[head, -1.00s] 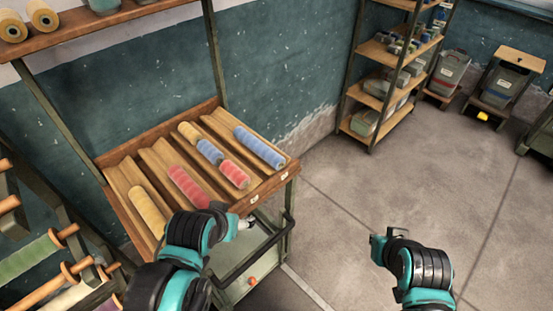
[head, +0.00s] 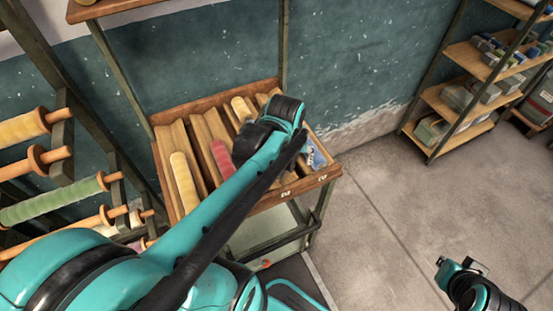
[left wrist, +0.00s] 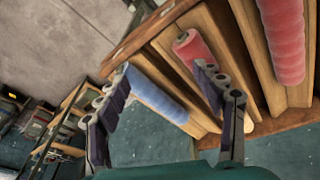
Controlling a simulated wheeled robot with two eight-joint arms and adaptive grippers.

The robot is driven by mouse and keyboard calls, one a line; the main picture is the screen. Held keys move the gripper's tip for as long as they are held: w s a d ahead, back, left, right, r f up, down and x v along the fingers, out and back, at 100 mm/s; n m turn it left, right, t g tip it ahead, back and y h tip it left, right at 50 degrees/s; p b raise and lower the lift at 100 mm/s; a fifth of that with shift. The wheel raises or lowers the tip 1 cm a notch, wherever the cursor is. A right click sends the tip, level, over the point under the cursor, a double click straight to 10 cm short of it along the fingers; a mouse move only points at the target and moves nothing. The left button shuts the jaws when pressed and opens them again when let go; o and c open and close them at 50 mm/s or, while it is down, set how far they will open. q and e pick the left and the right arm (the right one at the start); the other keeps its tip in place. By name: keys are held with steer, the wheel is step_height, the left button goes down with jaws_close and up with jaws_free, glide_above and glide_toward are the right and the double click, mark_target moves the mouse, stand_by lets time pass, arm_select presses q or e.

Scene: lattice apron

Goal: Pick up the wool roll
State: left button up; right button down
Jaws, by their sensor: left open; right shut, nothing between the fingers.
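Wool rolls lie in the slots of a slanted wooden rack (head: 328,179). In the head view I see a yellow roll (head: 183,182), a red roll (head: 221,158), a tan roll (head: 242,109) and part of a blue roll (head: 315,155). My left arm hides the rest. In the left wrist view the blue roll (left wrist: 158,97) lies between the fingers' outlines, with a short red roll (left wrist: 192,48) beside it. My left gripper (left wrist: 162,72) is open and empty above these rolls. My right gripper (head: 460,266) is shut and empty, over the floor at lower right.
Pegs with yellow and green spools (head: 60,200) stick out at the left. A post and upper shelf (head: 115,8) stand above the rack. The floor between is clear.

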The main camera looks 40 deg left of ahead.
arm_select(q)
steer(key=a+n+g+p, duration=0.1)
steer(key=a, duration=0.1)
steer(key=w+a+f+n+g, duration=0.1)
steer(key=a+n, duration=0.1)
steer(key=a, duration=0.1)
steer(key=a+n+g+p, duration=0.1)
steer(key=a+n, duration=0.1)
steer(key=a, duration=0.1)
steer(key=shift+w+a+f+h+p, duration=0.1)
steer(key=shift+w+f+h+p, duration=0.25)
steer(key=shift+h, duration=0.05)
steer(key=shift+a+f+n, duration=0.15)
steer(key=shift+f+n, duration=0.15)
step_height(320, 180, down, 8)
steer(key=b, duration=0.2)
steer(key=shift+r+b, duration=0.25)
steer(key=shift+b, duration=0.1)
arm_select(e)
steer(key=shift+r, duration=0.35)
arm_select(q)
steer(key=shift+r, duration=0.1)
steer(key=c, duration=1.3)
